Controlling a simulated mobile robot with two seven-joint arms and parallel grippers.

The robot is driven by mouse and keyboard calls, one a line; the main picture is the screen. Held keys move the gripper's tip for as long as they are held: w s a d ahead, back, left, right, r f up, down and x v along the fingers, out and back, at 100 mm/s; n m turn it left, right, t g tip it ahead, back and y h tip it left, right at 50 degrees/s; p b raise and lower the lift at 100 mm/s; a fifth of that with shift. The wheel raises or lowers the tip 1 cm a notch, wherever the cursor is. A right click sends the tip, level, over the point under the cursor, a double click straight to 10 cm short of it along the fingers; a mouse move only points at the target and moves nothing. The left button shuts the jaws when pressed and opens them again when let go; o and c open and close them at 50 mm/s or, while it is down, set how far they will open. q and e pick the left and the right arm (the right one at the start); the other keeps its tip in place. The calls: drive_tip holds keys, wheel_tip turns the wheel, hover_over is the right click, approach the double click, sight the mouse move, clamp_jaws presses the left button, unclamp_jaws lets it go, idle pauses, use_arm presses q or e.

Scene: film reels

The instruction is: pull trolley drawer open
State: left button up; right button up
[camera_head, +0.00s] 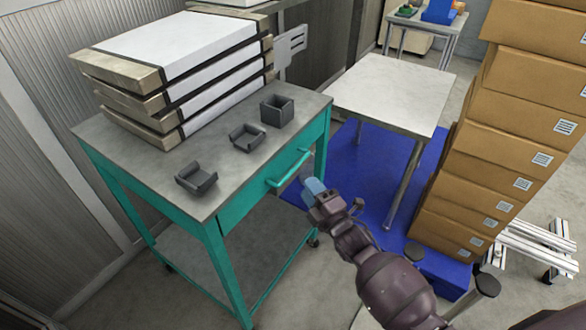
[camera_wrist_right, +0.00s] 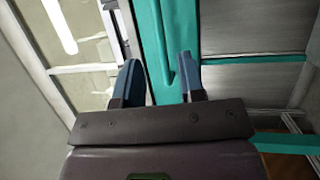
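A teal-framed trolley (camera_head: 227,212) with a grey top stands at the left centre of the head view. Its drawer front (camera_head: 243,196) sits under the top on the right-facing side and looks closed. A teal bar handle (camera_head: 290,169) is fixed to it. My right gripper (camera_head: 312,184) is just to the right of the handle. In the right wrist view, my right gripper's two blue fingers (camera_wrist_right: 160,60) are spread apart, with the teal drawer front and handle (camera_wrist_right: 175,75) showing between them. Whether a finger touches the handle cannot be told. My left gripper is not in view.
On the trolley top are a stack of flat boxes (camera_head: 170,70) and several small dark holders (camera_head: 248,137). A white-topped table (camera_head: 390,93) stands behind. A tall pile of cardboard boxes (camera_head: 517,115) rises at the right. The floor by the drawer looks clear apart from a blue platform (camera_head: 375,165).

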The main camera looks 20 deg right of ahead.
sight(294, 167)
drive_tip(key=x, duration=0.8)
drive_tip(key=shift+b, duration=0.4)
drive_tip(key=shift+s, duration=0.15)
clamp_jaws()
